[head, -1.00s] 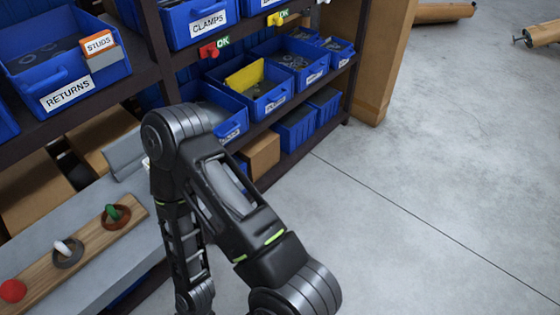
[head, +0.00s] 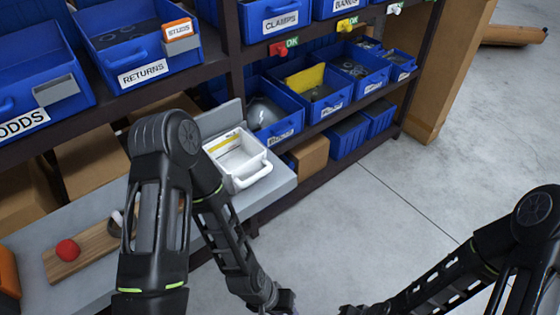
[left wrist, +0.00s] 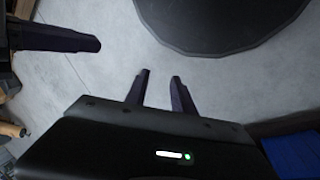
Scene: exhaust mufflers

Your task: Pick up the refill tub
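A white tub (head: 238,158) with a front handle and a yellow strip along its back rim stands upright on the grey bench (head: 281,180), at its right end; it looks like the refill tub. My left arm passes just left of and below it in the head view. My left gripper (left wrist: 160,76) is open and empty over the floor in the left wrist view, low and apart from the tub. My right gripper (head: 350,309) is at the bottom edge of the head view, mostly cut off, and its fingers cannot be made out.
A shelf rack behind holds blue bins, including the returns bin (head: 140,52) and the clamps bin (head: 278,18). A wooden board (head: 82,250) with a red knob (head: 67,250) lies on the bench's left part. Open floor (head: 380,220) is at right.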

